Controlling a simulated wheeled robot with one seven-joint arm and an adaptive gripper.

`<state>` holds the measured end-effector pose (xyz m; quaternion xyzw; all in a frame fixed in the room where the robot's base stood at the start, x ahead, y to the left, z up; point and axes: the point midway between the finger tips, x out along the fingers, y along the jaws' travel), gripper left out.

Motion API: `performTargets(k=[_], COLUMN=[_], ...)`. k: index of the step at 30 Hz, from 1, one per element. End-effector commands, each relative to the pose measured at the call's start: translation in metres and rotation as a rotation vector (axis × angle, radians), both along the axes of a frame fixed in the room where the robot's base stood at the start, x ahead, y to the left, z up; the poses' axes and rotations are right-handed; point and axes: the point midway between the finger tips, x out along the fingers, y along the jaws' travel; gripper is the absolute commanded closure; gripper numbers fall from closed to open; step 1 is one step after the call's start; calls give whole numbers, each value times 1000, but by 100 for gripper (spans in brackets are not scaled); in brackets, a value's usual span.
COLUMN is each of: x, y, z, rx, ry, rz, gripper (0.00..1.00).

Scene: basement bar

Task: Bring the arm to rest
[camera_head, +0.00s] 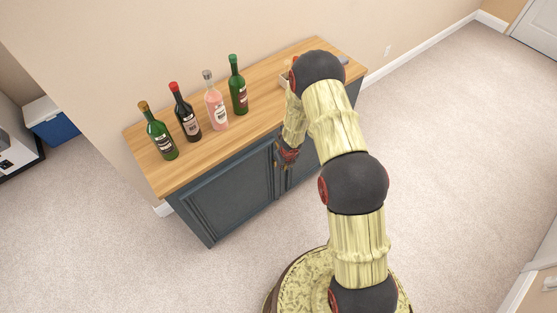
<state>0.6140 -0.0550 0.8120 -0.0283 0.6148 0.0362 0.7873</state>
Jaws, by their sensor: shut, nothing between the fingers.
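My arm rises from my round base and bends over toward the cabinet. My gripper (288,155) hangs at the end of the arm, in front of the cabinet's doors and below the level of its top. It looks shut and empty. It is small in the view, and I cannot tell whether it touches the cabinet front.
A dark blue-grey cabinet with a wooden top (190,172) stands against the wall. Several bottles, among them a pink one (215,108), stand on its left part. Something partly hidden by my arm lies at its right end. Carpet (450,150) is clear to the right.

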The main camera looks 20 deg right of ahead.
Motion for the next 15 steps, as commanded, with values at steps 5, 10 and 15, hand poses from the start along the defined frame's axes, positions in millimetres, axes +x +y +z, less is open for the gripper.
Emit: performTargets(k=[5, 10, 15], x=[-1, -1, -3], y=[0, 0, -13], z=[3, 2, 2], rx=[0, 4, 5], ry=[1, 1, 7], rz=[0, -16, -220], gripper=[100, 100, 100])
